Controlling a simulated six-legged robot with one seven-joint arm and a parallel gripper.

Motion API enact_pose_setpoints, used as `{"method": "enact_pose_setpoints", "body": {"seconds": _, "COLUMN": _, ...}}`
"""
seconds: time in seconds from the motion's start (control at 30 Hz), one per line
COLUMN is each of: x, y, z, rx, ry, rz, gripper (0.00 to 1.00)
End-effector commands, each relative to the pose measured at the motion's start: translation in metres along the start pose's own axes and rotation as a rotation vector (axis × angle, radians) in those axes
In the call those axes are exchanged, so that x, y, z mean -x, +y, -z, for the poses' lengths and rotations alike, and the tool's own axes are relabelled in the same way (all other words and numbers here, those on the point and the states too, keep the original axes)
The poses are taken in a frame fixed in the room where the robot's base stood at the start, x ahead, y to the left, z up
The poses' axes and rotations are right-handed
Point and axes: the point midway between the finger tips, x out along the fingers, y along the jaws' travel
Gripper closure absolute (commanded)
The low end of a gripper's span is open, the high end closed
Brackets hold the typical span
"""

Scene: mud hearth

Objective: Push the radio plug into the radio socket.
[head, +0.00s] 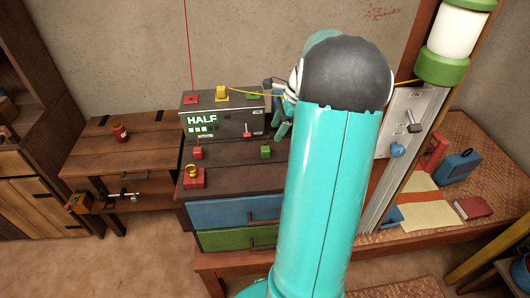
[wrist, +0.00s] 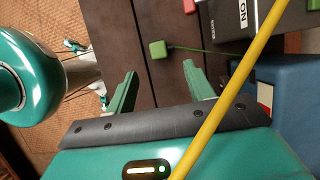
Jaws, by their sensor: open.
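A small green block (head: 265,152), with a thin green cord in the wrist view, lies on the dark cabinet top. It may be the radio plug; no label shows. In the wrist view the green block (wrist: 158,49) sits beyond and between my open, empty fingers (wrist: 160,86), not touching them. The grey HALF box (head: 225,123) at the back of the cabinet has red, yellow and green places on top. The green place (head: 251,96) may be the radio socket; I cannot tell for sure. My gripper (head: 279,118) is beside the box's right end, partly hidden by my arm.
A yellow plug (head: 222,91) stands on the box; its yellow cable (wrist: 232,90) crosses close to my gripper. Red blocks (head: 197,153) lie on the cabinet's left. A blue case (wrist: 290,88) is at the right in the wrist view. A red jar (head: 120,131) stands on the left bench.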

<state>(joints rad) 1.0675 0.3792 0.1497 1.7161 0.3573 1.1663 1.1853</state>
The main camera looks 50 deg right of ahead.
Motion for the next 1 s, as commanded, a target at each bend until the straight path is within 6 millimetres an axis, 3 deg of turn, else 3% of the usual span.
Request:
{"method": "enact_pose_setpoints", "body": {"seconds": 0.2, "x": -0.037, "y": 0.001, "z": -0.002, "rx": 0.001, "ry": 0.0, "rz": -0.002, "gripper": 0.47}}
{"method": "enact_pose_setpoints", "body": {"seconds": 0.67, "x": -0.048, "y": 0.002, "z": -0.003, "rx": 0.001, "ry": 0.0, "rz": -0.001, "gripper": 0.47}}
{"method": "enact_pose_setpoints", "body": {"seconds": 1.0, "x": -0.093, "y": 0.003, "z": -0.004, "rx": 0.001, "ry": -0.001, "rz": -0.001, "gripper": 0.47}}
